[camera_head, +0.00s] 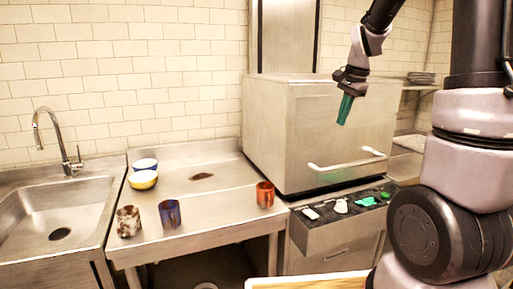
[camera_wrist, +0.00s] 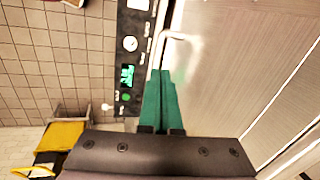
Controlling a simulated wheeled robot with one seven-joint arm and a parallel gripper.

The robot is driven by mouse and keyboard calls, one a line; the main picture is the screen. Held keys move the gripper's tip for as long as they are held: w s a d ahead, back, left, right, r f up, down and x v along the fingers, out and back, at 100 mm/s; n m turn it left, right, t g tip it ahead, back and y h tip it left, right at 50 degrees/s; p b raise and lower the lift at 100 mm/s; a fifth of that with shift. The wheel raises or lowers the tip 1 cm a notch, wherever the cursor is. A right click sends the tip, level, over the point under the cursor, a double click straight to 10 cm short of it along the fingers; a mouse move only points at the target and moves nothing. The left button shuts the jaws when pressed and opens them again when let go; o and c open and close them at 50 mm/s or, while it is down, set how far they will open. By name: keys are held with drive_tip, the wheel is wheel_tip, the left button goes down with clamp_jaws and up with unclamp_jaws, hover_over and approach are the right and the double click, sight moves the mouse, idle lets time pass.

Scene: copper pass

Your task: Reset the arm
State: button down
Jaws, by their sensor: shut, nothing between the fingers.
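My gripper (camera_head: 344,109) hangs from my arm in front of the steel dishwasher hood, above its handle, in the head view. Its green fingers are together with nothing between them. In the wrist view the gripper (camera_wrist: 160,75) points toward the panel and the handle, its fingers shut and empty. The rest of my arm crosses the right side of the head view.
The steel hood machine (camera_head: 310,125) has a white handle (camera_head: 347,160) and a control panel (camera_head: 340,208). A counter (camera_head: 200,205) holds several mugs and two stacked bowls (camera_head: 143,175). A sink (camera_head: 50,215) is at left. A yellow item (camera_wrist: 60,135) shows low in the wrist view.

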drive_tip(key=s+a+r+n+t, duration=0.2)
drive_tip(key=s+a+r+n, duration=0.1)
drive_tip(key=s, duration=0.8)
drive_tip(key=s+a+r+n+t+y, duration=0.1)
drive_tip(key=s+r+n, duration=0.4)
drive_tip(key=s, duration=0.6)
drive_tip(key=shift+a+r+n+t, duration=0.3)
drive_tip(key=shift+a+n+t, duration=0.25)
drive_tip(key=shift+a, duration=0.7)
drive_tip(key=c, duration=1.5)
unclamp_jaws()
drive_tip(key=shift+c, duration=0.2)
